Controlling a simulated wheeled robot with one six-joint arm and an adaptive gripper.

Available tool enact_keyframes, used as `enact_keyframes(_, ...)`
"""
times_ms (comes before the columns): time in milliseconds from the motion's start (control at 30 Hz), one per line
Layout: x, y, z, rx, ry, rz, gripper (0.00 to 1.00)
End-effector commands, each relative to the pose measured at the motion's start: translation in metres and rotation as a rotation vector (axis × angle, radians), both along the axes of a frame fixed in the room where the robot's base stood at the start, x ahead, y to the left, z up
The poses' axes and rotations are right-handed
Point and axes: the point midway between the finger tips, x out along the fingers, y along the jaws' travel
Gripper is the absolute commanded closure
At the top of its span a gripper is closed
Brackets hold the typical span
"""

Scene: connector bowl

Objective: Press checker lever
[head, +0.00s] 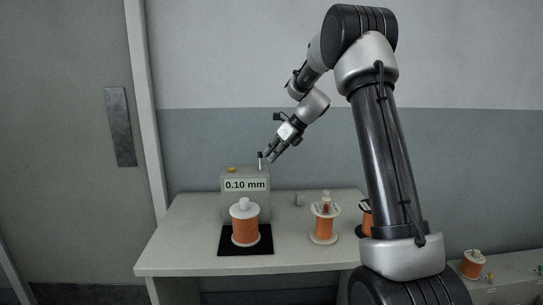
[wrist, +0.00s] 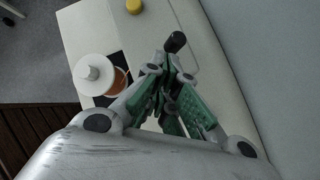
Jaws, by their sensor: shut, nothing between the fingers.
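The checker (head: 235,179) is a grey box at the back left of the table, with a label reading "0.10 mm". Its lever (head: 261,160) is a thin upright rod with a black knob on the box's top right. My gripper (head: 269,157) is shut and empty, right beside the lever knob. In the wrist view the black knob (wrist: 175,41) shows just beyond my fingertips (wrist: 172,58). I cannot tell whether they touch. A yellow button (head: 232,170) is on the checker's top left and also shows in the wrist view (wrist: 133,6).
An orange spool (head: 245,228) stands on a black mat (head: 232,247) in front of the checker. Another orange spool (head: 323,226) stands to the right, with one more partly behind my arm. A further spool (head: 473,264) is on a lower right surface. The table's front left is clear.

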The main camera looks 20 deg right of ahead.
Motion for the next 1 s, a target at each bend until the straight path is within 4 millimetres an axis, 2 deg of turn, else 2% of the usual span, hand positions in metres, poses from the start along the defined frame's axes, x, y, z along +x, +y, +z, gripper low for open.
enact_keyframes(400,0.000,0.000,0.015,0.000,-0.003,0.001,1.00)
enact_keyframes(767,-0.001,-0.001,0.016,0.000,-0.002,0.000,1.00)
enact_keyframes(1000,-0.018,-0.018,0.024,0.000,-0.003,0.002,1.00)
